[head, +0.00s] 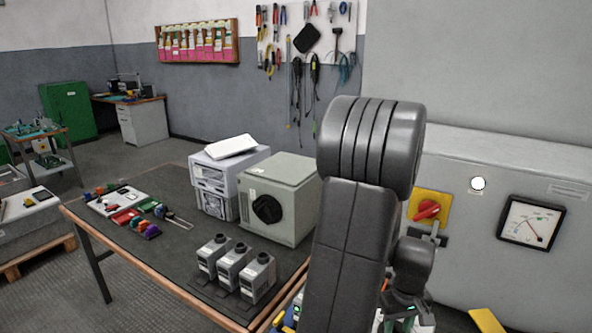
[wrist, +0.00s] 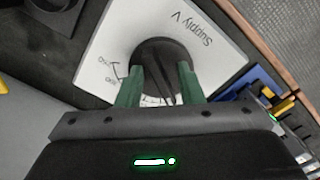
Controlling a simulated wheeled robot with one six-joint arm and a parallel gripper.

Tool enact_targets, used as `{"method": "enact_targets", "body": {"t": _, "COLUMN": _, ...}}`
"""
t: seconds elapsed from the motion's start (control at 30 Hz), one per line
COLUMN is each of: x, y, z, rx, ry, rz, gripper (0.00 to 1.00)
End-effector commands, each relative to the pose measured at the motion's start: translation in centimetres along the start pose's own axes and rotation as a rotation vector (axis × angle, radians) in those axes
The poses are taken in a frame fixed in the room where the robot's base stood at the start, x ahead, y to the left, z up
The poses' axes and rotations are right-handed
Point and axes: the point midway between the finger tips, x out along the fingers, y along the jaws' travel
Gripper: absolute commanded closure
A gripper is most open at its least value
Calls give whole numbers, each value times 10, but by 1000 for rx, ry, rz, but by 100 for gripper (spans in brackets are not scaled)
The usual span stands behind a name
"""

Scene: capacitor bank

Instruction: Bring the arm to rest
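My arm rises in front of the head view, its dark grey links covering the right end of the bench. My gripper (wrist: 160,68) shows in the wrist view with two green fingers standing apart, nothing seen clamped between them. The fingertips overlap the lower edge of a round black knob (wrist: 160,52) on a white plate (wrist: 217,66) marked "Supply V". I cannot tell whether they touch it.
A grey cabinet with a red rotary switch (head: 427,210) and a dial meter (head: 531,223) stands close on the right. The bench (head: 160,255) holds a beige box with a black dial (head: 282,197), several small grey units (head: 233,267) and coloured parts.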

Motion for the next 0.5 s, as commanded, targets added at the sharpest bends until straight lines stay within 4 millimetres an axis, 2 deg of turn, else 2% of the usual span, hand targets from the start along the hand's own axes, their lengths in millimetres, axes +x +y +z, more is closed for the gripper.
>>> {"method": "enact_targets", "body": {"t": 0.23, "x": -1, "y": -2, "z": 0, "rx": 172, "ry": -1, "rz": -1, "gripper": 66}}
{"method": "enact_targets", "body": {"t": 0.5, "x": 0, "y": -3, "z": 0, "rx": 260, "ry": 0, "rz": 0, "gripper": 66}}
